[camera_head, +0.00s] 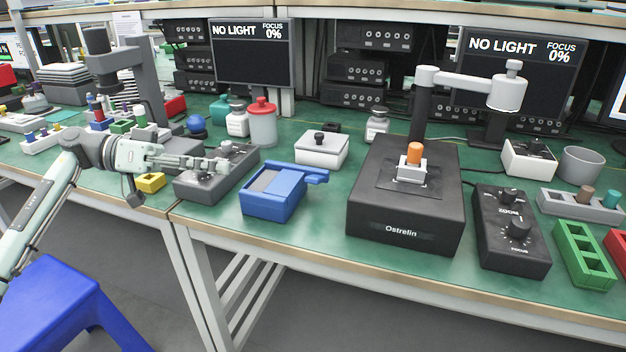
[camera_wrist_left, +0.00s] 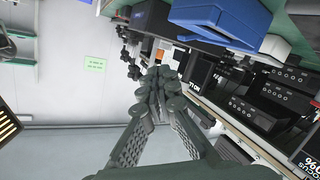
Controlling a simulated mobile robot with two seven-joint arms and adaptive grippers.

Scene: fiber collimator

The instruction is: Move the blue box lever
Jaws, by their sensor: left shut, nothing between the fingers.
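The blue box (camera_head: 270,203) stands on the green table left of the large black Ostrelin device, with a grey panel on its top. Its blue lever (camera_head: 312,176) sticks out to the right from the upper right side. My left gripper (camera_head: 226,165) comes in from the left, shut and empty, above the dark grey control box and left of the blue box, apart from it. In the left wrist view the shut fingers (camera_wrist_left: 160,84) point up the picture, and the blue box (camera_wrist_left: 222,18) shows at the top. My right gripper is not in view.
The dark grey control box (camera_head: 205,188) lies below my left gripper. A white box with a black knob (camera_head: 321,150) and a red-lidded jar (camera_head: 262,122) stand behind the blue box. The Ostrelin device (camera_head: 405,205) stands to the right. A strip of table in front of the blue box is clear.

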